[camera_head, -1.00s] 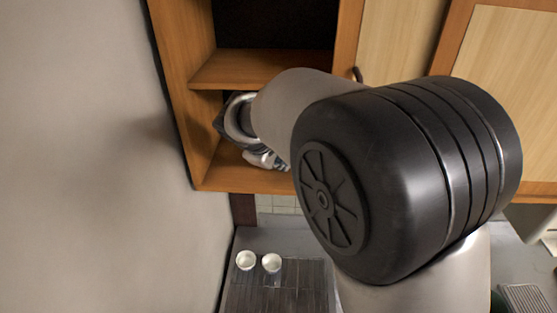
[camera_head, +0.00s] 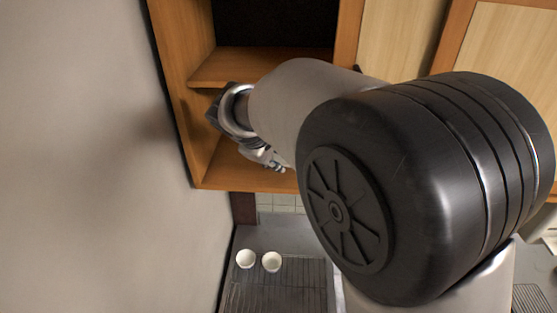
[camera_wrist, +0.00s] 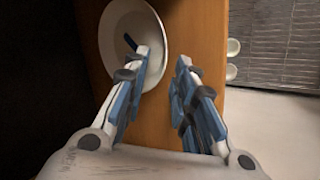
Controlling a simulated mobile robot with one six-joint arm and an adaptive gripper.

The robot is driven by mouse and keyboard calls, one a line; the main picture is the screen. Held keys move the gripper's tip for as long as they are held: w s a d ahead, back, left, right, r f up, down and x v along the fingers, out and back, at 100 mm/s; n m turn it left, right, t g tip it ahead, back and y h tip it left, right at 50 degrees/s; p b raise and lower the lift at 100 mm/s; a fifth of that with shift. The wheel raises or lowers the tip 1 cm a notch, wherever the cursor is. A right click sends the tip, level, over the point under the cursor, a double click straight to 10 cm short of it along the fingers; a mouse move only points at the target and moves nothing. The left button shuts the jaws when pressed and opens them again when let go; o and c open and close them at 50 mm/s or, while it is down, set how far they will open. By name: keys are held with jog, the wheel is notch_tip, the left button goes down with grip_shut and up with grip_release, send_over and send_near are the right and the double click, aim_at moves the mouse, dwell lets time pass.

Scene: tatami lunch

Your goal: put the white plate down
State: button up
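The white plate (camera_wrist: 118,30) shows in the wrist view, lying against the orange-brown wood of the cabinet shelf (camera_wrist: 195,25). A dark mark shows on its face, near the left finger. My gripper (camera_wrist: 163,56) is open, with a clear gap between its fingertips. The left finger overlaps the plate in the picture, and the plate's right rim shows in the gap. I cannot tell whether a finger touches it. In the head view my gripper (camera_head: 274,164) is inside the lower compartment of the open cabinet (camera_head: 262,68); the plate is not discernible there.
A cabinet side wall (camera_head: 172,90) and a grey wall (camera_head: 80,150) stand left of my gripper. A shelf board is above it. Below, two white cups (camera_head: 246,259) (camera_head: 271,262) stand by a dark rack (camera_head: 280,290). A closed cabinet door (camera_head: 400,35) is at right.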

jog(key=v, duration=0.9)
jog(key=s+d+m+g+y, duration=0.15)
jog(key=s+d+m, duration=0.45)
jog(key=s+d, duration=0.7)
jog(key=s+d+f+m, duration=0.3)
jog(key=s, duration=0.4)
jog(key=s+d+f+m+y, duration=0.1)
jog(key=s+d+f+m, duration=0.1)
jog(key=s, duration=0.6)
jog(key=shift+d+f+m, duration=0.35)
jog(key=shift+f+m, duration=0.35)
jog(key=shift+m, duration=0.4)
jog(key=shift+s+g+y+b, duration=0.15)
jog(key=shift+g+y+b, duration=0.1)
jog(key=shift+b, duration=0.05)
notch_tip(320, 180, down, 27)
jog(key=b, duration=2.6)
jog(key=shift+b, duration=0.4)
jog(key=shift+c, duration=0.5)
